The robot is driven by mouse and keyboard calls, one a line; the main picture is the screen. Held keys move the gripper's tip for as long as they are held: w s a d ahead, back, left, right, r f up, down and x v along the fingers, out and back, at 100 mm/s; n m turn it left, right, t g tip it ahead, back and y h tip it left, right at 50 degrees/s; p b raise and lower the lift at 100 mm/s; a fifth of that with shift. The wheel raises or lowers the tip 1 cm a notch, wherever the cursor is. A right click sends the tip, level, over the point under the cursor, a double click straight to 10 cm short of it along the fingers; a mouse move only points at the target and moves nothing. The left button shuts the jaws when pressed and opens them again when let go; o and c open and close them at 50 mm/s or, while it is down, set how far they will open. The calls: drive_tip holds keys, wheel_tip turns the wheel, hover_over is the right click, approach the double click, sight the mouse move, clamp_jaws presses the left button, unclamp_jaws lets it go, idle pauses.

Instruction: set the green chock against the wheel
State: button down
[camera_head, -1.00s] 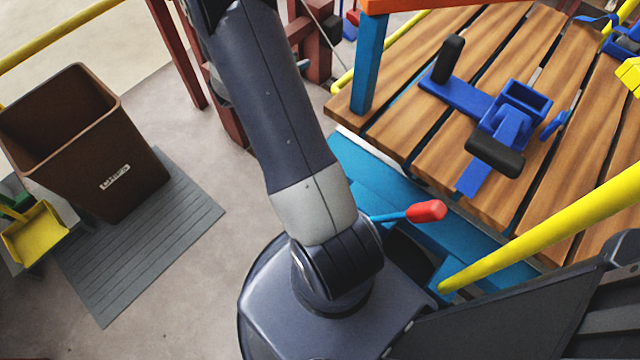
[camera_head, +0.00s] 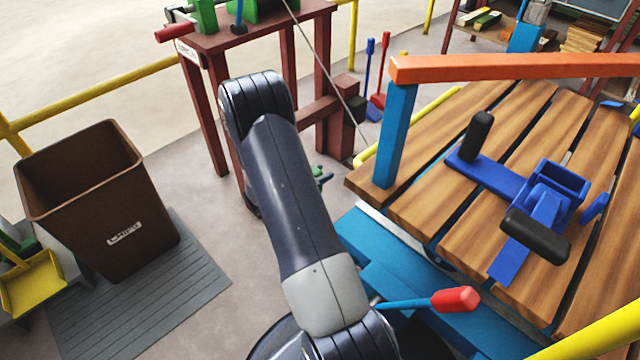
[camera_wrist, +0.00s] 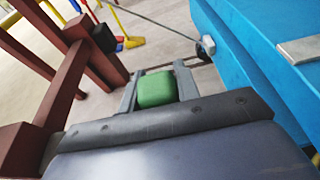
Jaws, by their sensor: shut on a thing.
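The green chock (camera_wrist: 157,89) is between the two grey fingers of my gripper (camera_wrist: 156,87) in the wrist view. My gripper is shut on it and holds it beside the blue cart (camera_wrist: 240,65). In the head view only a small bit of green (camera_head: 318,171) shows past my arm, and the gripper is mostly hidden. I cannot make out the wheel clearly in either view. A small pale and dark fitting (camera_wrist: 207,45) shows at the cart's near end, where a cable meets it.
A dark red winch stand (camera_head: 218,105) is left of the cart, and a taut cable (camera_head: 330,75) runs from it. The cart's slatted wooden deck (camera_head: 420,205) carries a blue clamp (camera_head: 545,215).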

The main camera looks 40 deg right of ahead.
drive_tip(key=shift+f+b, duration=0.55)
drive_tip(key=shift+f, duration=1.15)
drive_tip(key=c, duration=1)
unclamp_jaws()
drive_tip(key=shift+c, duration=0.2)
drive_tip(key=shift+a+r, duration=0.1)
drive_tip(key=shift+r, duration=0.1)
drive_tip(key=p+v, duration=0.3)
drive_tip(key=v, duration=0.8)
drive_tip(key=shift+a, duration=0.4)
